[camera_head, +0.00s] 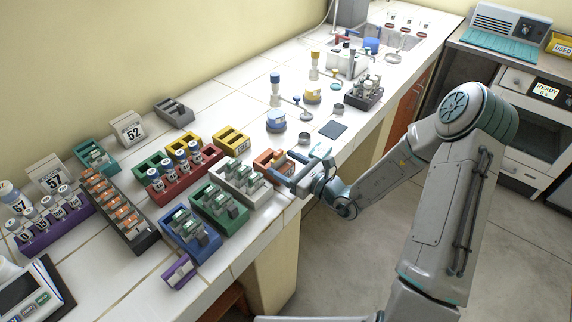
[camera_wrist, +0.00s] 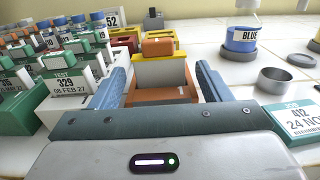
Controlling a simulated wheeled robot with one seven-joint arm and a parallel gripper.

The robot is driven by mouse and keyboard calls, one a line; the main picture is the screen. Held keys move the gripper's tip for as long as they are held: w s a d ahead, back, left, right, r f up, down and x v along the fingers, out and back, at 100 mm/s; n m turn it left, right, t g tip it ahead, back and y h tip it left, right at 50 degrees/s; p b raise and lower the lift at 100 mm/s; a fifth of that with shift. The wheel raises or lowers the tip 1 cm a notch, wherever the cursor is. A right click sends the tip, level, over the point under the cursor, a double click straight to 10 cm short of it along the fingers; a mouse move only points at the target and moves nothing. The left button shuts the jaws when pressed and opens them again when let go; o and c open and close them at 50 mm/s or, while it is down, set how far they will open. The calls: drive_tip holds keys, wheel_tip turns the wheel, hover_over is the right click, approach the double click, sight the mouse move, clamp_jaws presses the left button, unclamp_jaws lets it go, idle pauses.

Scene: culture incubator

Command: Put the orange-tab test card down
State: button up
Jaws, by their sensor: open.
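In the wrist view an orange tab (camera_wrist: 158,46) shows above a pale, yellow-edged face (camera_wrist: 160,72), which looks like the test card. It stands between the spread fingers of my gripper (camera_wrist: 162,85), with a gap on each side. An orange holder (camera_wrist: 160,96) lies just below and around it; whether the card rests fully in it cannot be told. In the head view my gripper (camera_head: 300,178) is at the orange holder (camera_head: 266,159) near the bench's front edge, and largely hides the card.
Left of my gripper stand a white rack (camera_head: 236,186), a green rack (camera_head: 213,215) and a blue rack (camera_head: 186,240) with cards. A yellow rack (camera_head: 231,141) is behind. A job card (camera_wrist: 295,120) and metal cup (camera_wrist: 275,80) are to the right in the wrist view.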

drive_tip(key=shift+r, duration=0.1)
drive_tip(key=shift+r+p, duration=0.3)
drive_tip(key=b+v, duration=0.2)
drive_tip(key=v, duration=1)
drive_tip(key=s+a+r+n+g+h, duration=0.2)
drive_tip(key=s+a+n+g, duration=0.1)
drive_tip(key=s+n+g, duration=0.4)
drive_tip(key=s+a+r+n+g+h, duration=0.1)
drive_tip(key=s+a+r+n+g, duration=0.1)
drive_tip(key=s+n+g, duration=0.55)
drive_tip(key=s+d+r+n+t+h, duration=0.3)
drive_tip(key=d+r+n+t+h, duration=0.3)
drive_tip(key=d+r+n+h, duration=0.3)
drive_tip(key=shift+s+d+n+h, duration=0.35)
drive_tip(key=shift+d+n+h, duration=0.7)
drive_tip(key=shift+d+h, duration=0.05)
drive_tip(key=shift+t, duration=0.25)
